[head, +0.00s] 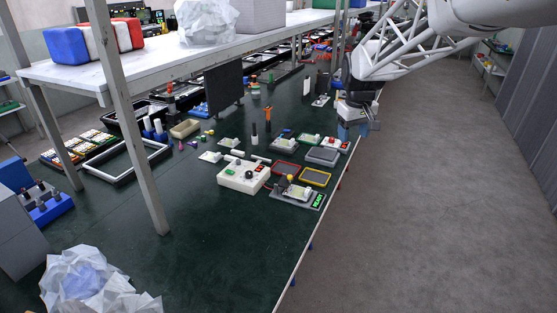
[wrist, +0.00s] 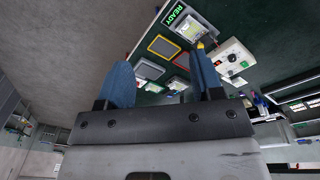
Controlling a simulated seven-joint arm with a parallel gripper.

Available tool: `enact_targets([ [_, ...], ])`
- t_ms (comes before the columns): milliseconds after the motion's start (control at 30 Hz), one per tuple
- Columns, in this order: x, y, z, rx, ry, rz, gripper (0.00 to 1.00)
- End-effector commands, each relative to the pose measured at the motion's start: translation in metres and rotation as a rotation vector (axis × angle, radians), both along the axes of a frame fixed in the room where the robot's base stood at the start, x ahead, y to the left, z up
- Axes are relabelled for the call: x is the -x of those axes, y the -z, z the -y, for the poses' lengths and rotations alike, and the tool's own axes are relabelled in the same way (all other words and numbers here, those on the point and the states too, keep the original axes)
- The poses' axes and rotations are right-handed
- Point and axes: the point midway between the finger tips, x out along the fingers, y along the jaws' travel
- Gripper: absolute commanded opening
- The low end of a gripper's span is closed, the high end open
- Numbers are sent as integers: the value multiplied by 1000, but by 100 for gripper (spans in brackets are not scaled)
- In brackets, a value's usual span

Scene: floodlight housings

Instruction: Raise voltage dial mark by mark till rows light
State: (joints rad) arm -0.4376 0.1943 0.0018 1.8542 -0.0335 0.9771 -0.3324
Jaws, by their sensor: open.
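The white control box (head: 243,176) stands on the green bench. It bears a black dial (head: 249,175), a green button and a small red display; the dial's marks are too small to read. In the wrist view the box (wrist: 233,58) is at the upper right. Beside it the grey test fixture (head: 307,199) holds a pale board (head: 297,192) and shows a green READY sign (head: 318,200). I cannot make out whether the board's rows are lit. My gripper (head: 353,131) is open and empty, above the bench's right edge, apart from box and fixture.
A red-rimmed tray (head: 285,170) and a yellow-rimmed tray (head: 316,177) lie behind the fixture. A shelf on posts (head: 130,120) overhangs the left.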

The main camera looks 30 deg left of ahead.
Motion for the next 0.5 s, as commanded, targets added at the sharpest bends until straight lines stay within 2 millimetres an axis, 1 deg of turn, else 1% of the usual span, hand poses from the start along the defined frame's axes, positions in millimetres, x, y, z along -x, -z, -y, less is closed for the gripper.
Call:
enact_targets([
  [33,-7,6,-14,4,-19,-4,60],
  [200,-28,24,-57,12,-84,-11,60],
  [267,-35,31,-73,15,-107,-13,60],
  [500,-58,61,-137,28,-201,-22,60],
])
